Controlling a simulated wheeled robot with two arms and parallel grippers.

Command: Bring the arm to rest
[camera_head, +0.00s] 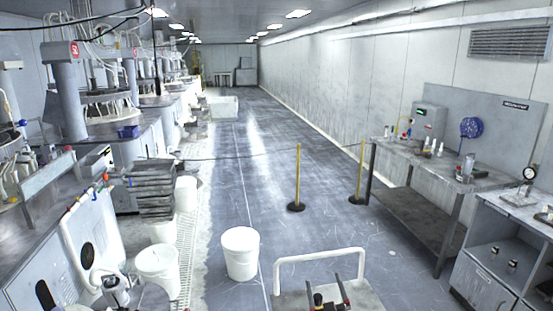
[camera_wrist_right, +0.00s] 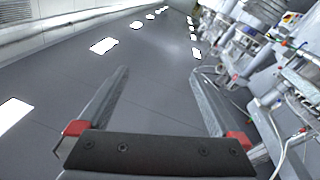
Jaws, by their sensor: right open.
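My right gripper (camera_head: 324,283) shows at the bottom edge of the head view, right of centre. Its two dark fingers with red parts point up and stand apart. In the right wrist view the gripper (camera_wrist_right: 161,76) is open, with nothing between its fingers. Behind the fingers that view shows the ceiling with bright lamps, and machines at the right. My left gripper cannot be made out in the head view.
A white rail (camera_head: 320,254) stands just beyond the right gripper. A white bucket (camera_head: 240,254) is on the floor to its left. Stacked dark platens (camera_head: 157,190) stand further left. A workbench (camera_head: 425,172) lines the right wall. Yellow posts (camera_head: 297,178) stand in the aisle.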

